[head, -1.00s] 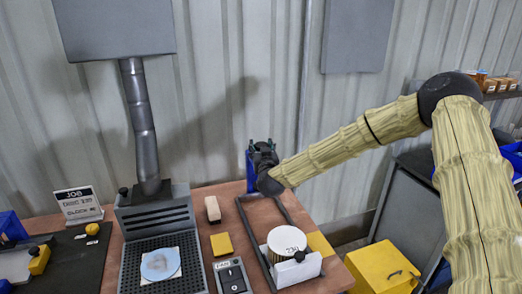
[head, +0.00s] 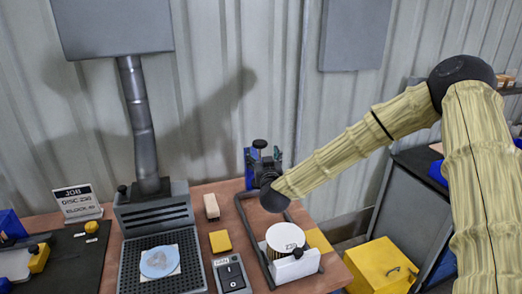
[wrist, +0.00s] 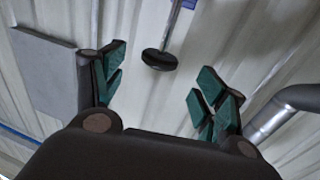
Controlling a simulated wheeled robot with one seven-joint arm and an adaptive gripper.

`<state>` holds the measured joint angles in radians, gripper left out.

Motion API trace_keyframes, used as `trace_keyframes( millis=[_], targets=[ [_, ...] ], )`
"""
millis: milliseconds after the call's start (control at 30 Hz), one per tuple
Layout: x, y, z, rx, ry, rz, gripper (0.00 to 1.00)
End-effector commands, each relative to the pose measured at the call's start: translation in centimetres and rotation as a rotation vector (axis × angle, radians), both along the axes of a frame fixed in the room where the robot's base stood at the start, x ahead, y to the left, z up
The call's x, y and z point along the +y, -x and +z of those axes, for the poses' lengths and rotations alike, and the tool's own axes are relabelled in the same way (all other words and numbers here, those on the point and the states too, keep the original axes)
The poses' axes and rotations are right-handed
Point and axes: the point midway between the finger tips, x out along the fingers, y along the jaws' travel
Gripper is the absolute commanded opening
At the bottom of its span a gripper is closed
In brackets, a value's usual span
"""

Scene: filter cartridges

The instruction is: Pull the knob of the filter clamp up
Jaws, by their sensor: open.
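The filter clamp has a blue body (head: 249,168) at the back of the bench in the head view, largely hidden behind my gripper. Its black knob (head: 260,143) shows just above my gripper. In the wrist view, which looks upside down, the round black knob (wrist: 158,61) sits at the end of a thin grey rod (wrist: 174,25). My gripper (head: 265,156) is open and empty. In the wrist view its teal-padded fingers (wrist: 160,78) stand on either side of the knob, with clear gaps. I cannot tell how far the knob is beyond the fingertips.
A dark frame (head: 246,222) lies in front of the clamp, with a white filter cartridge (head: 285,238) at its near end. A switch box (head: 231,273), yellow block (head: 220,241) and pale block (head: 211,206) are to the left. The corrugated wall (head: 220,100) is close behind.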

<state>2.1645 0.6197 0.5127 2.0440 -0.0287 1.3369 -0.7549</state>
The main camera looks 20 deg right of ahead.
Motion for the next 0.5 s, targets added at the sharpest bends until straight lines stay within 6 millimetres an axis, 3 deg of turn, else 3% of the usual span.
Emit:
trace_keyframes(
  millis=[200,500],
  targets=[
    [0.5,3.0,0.0,0.0,0.0,0.001,0.72],
    [0.6,4.1,0.0,0.0,0.0,0.0,0.72]
  ],
)
